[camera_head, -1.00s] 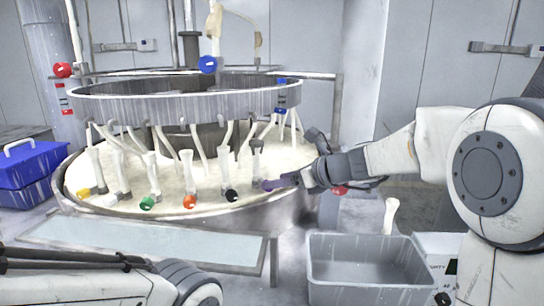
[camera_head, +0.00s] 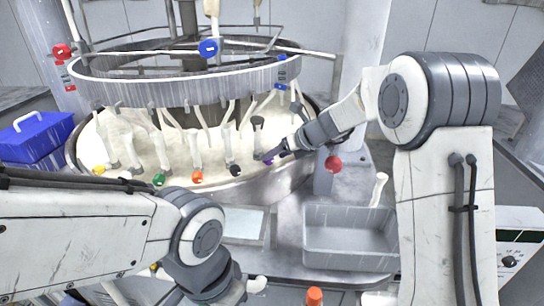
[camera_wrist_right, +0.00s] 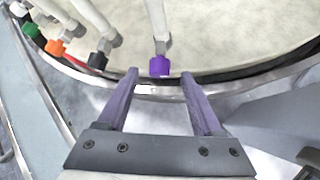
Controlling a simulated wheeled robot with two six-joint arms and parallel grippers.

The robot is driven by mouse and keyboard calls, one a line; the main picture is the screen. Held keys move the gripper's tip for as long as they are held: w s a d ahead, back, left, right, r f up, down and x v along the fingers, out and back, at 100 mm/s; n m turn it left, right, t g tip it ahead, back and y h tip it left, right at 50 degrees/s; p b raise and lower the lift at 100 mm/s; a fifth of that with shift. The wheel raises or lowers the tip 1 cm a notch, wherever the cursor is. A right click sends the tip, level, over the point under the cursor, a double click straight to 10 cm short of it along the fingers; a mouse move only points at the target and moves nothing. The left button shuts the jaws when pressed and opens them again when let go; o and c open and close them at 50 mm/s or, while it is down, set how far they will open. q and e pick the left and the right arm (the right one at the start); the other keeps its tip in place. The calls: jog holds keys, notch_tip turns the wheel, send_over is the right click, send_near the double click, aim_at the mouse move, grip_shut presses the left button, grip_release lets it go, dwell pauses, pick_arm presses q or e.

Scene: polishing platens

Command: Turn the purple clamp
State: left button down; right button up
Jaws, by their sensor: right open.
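The purple clamp (camera_wrist_right: 160,66) sits at the rim of the round platen basin, at the foot of a white rod, in the upper middle of the right wrist view. In the head view it is a small purple spot (camera_head: 268,159) at the front right of the basin, partly hidden by my gripper. My right gripper (camera_wrist_right: 159,76) is open, with its purple-grey fingertips to the left and right of the clamp. I see a gap on each side; nothing is held. It also shows in the head view (camera_head: 279,152). My left arm is at the lower left; its gripper is not visible.
Black (camera_head: 235,170), orange (camera_head: 197,177) and green (camera_head: 159,179) clamps line the rim to the left. A red knob (camera_head: 333,164) is right of my gripper. A grey bin (camera_head: 350,258) stands below, and a blue box (camera_head: 36,138) at far left.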

jog(key=shift+x, duration=1.55)
jog(key=shift+r, duration=0.1)
grip_shut()
jog(key=shift+s+a+n+t+h+b, duration=0.2)
jog(key=shift+n+t+h+b, duration=0.15)
jog(key=shift+n+t+h, duration=0.6)
jog(key=shift+s+a+n+t+h+b, duration=0.1)
jog(key=shift+a+n+t+h+b, duration=0.3)
jog(key=shift+h, duration=0.85)
jog(key=shift+d, duration=0.2)
